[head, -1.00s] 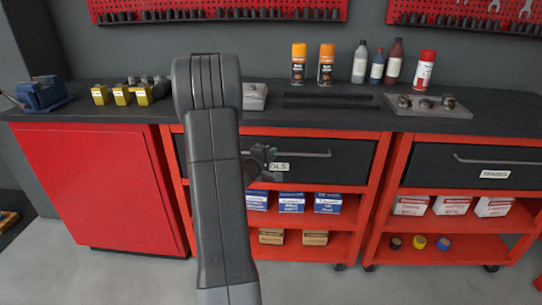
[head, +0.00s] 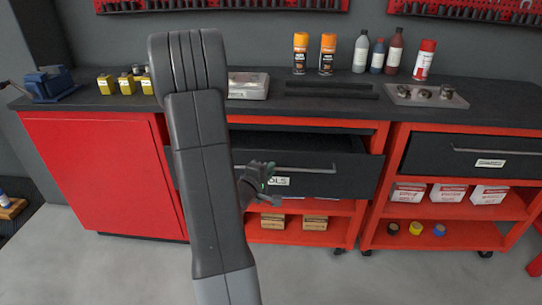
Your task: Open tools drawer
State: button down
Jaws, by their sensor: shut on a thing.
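The tools drawer (head: 335,172) is a dark grey front with a long bar handle (head: 305,169) and a white label (head: 278,181), of which "OLS" is readable. It stands pulled partway out of its red cart, with a dark opening showing above its front. My gripper (head: 262,170) is at the left part of the handle, shut on it. My arm covers the left part of the drawer front. The drawer's contents cannot be made out.
A second drawer (head: 455,158) to the right is shut. The dark worktop (head: 330,109) holds spray cans (head: 327,55), bottles (head: 393,53) and a metal tray (head: 427,96). Red and white boxes (head: 449,193) stand on the right cart's shelf. Grey floor (head: 310,275) in front is clear.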

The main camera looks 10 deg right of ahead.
jog(key=s+a, duration=0.3)
jog(key=s, duration=1)
jog(key=shift+a, duration=0.4)
jog(key=c, duration=1.5)
grip_release()
jog(key=shift+s, duration=0.1)
jog(key=p+v, duration=0.2)
jog(key=v, duration=1.1)
jog(key=shift+s+a+p, duration=0.25)
jog(key=shift+p, duration=0.15)
